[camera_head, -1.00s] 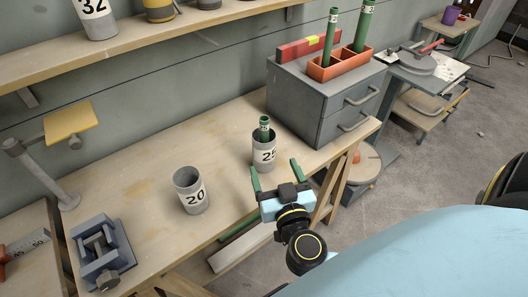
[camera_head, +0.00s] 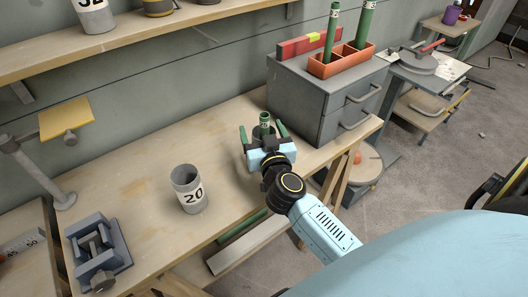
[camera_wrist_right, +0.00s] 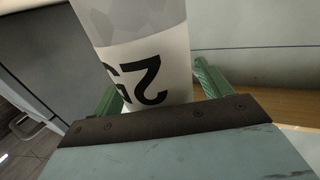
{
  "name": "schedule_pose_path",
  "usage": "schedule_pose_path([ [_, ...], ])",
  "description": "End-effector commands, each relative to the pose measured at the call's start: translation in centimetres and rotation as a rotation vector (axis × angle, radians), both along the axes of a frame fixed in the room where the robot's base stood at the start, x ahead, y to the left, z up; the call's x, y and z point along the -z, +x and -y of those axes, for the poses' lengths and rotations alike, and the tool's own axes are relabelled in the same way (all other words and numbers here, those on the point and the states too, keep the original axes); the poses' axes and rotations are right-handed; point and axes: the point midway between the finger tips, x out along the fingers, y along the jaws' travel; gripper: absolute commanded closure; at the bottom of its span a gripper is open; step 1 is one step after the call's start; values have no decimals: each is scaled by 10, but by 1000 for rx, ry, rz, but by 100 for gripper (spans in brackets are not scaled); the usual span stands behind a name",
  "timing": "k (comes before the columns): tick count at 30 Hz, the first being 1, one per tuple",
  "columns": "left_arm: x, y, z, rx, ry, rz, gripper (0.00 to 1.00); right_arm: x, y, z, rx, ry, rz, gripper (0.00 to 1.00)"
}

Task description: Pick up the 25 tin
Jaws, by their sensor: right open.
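The 25 tin stands on the workbench and is mostly hidden behind my right gripper (camera_head: 262,131) in the head view. A green tube (camera_head: 264,119) sticks up out of it. In the right wrist view the tin (camera_wrist_right: 138,35) fills the middle, its label upside down. My right gripper is open, with one green finger on each side of the tin. Whether the fingers touch it I cannot tell. My left gripper is not in view.
A grey 20 tin (camera_head: 188,189) stands to the left on the workbench (camera_head: 130,175). A grey drawer cabinet (camera_head: 310,108) with an orange tray (camera_head: 338,64) of green tubes is close behind right. A vise (camera_head: 97,255) sits at the left front.

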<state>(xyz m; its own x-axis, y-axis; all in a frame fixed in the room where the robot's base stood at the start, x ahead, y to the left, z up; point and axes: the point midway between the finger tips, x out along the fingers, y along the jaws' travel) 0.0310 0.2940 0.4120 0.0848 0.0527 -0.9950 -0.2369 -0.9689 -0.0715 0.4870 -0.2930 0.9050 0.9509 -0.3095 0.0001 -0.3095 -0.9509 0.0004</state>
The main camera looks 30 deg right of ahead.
Motion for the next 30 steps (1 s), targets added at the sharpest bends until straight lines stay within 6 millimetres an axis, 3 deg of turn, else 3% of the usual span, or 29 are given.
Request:
schedule_pose_path([
  [6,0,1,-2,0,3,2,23,0,1,0,0,0,-1,23],
  [20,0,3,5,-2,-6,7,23,0,0,0,0,0,0,82],
  [30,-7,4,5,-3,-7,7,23,-9,0,0,-1,-2,2,82],
])
